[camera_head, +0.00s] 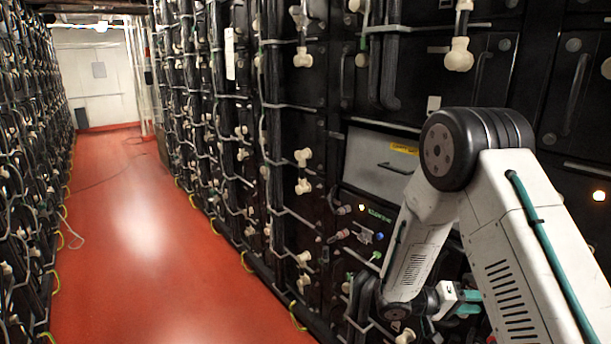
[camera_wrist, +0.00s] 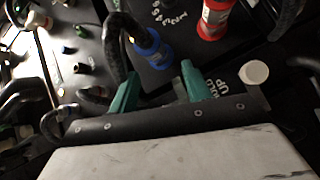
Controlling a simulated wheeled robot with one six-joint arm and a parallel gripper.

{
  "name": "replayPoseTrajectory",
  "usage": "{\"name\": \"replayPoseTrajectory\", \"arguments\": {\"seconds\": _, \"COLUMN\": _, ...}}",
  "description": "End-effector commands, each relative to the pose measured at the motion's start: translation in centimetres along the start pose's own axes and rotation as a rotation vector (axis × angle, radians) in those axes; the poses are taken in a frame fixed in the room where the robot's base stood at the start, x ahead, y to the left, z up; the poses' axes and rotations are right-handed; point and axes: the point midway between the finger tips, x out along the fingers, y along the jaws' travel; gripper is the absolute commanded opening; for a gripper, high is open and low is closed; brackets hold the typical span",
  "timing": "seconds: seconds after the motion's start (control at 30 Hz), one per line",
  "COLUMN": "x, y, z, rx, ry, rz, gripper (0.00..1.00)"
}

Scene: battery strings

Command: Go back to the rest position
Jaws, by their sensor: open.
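My gripper (camera_wrist: 160,90) has two green fingers that stand apart in the wrist view, with nothing held between them. In the head view my white arm comes in from the right, bends at a dark joint and reaches down. My gripper (camera_head: 468,303) shows there low in the picture, in front of the battery rack. In the wrist view a blue connector (camera_wrist: 152,48) with a black cable lies just beyond the fingers. A red connector (camera_wrist: 214,20) is farther up and to the right. A round cream knob (camera_wrist: 253,72) is right of the right finger.
Battery racks (camera_head: 295,150) with cables and cream caps line the right side. Another rack (camera_head: 28,170) lines the left. A grey panel drawer (camera_head: 383,162) is behind my arm. The red aisle floor (camera_head: 140,240) is mostly clear, with a thin cable (camera_head: 110,178) on it, up to a pale end wall (camera_head: 97,85).

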Motion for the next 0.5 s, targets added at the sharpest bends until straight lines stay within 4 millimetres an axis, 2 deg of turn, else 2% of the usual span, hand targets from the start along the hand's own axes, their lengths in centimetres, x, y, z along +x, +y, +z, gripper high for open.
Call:
{"name": "replayPoseTrajectory", "arguments": {"seconds": 0.03, "x": 0.0, "y": 2.6, "z": 0.1, "rx": -0.006, "ry": -0.057, "rz": -0.02, "gripper": 0.49}}
{"name": "replayPoseTrajectory", "arguments": {"seconds": 0.2, "x": -0.3, "y": 9.3, "z": 2.0, "rx": -0.07, "ry": -0.237, "rz": -0.122, "gripper": 0.49}}
{"name": "replayPoseTrajectory", "arguments": {"seconds": 0.5, "x": -2.4, "y": 18.5, "z": 7.4, "rx": -0.165, "ry": -0.455, "rz": -0.437, "gripper": 0.49}}
